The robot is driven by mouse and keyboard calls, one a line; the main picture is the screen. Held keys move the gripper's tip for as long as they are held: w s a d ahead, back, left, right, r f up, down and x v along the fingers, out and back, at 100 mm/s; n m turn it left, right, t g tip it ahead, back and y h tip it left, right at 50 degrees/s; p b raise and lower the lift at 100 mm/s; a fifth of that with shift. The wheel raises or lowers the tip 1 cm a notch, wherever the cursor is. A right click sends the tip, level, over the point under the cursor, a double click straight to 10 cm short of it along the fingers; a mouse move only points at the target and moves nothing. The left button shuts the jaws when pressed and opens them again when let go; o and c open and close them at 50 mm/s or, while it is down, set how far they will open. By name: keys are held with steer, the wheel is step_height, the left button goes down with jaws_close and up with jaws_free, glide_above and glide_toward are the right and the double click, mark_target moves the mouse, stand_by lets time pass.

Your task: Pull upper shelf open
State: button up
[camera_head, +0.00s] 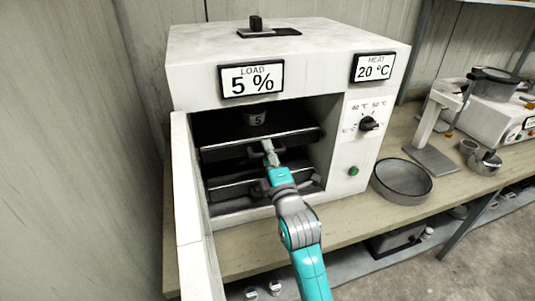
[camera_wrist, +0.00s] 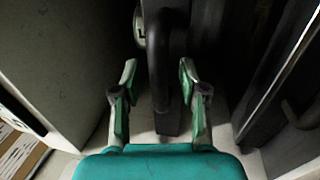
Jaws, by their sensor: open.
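The oven (camera_head: 300,92) stands on the bench with its door (camera_head: 197,225) swung open to the left. I see no clear contact between fingers and handle. My gripper hides part of the shelf front in the head view.
A lower shelf (camera_head: 228,190) sits beneath the upper one. The open door bounds the left side. A round sieve pan (camera_head: 402,182) lies on the bench (camera_head: 345,212) right of the oven. A balance-like device (camera_head: 495,110) and small pots stand further right.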

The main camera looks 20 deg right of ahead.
steer(key=shift+w, duration=0.1)
jaws_close()
stand_by(0.3)
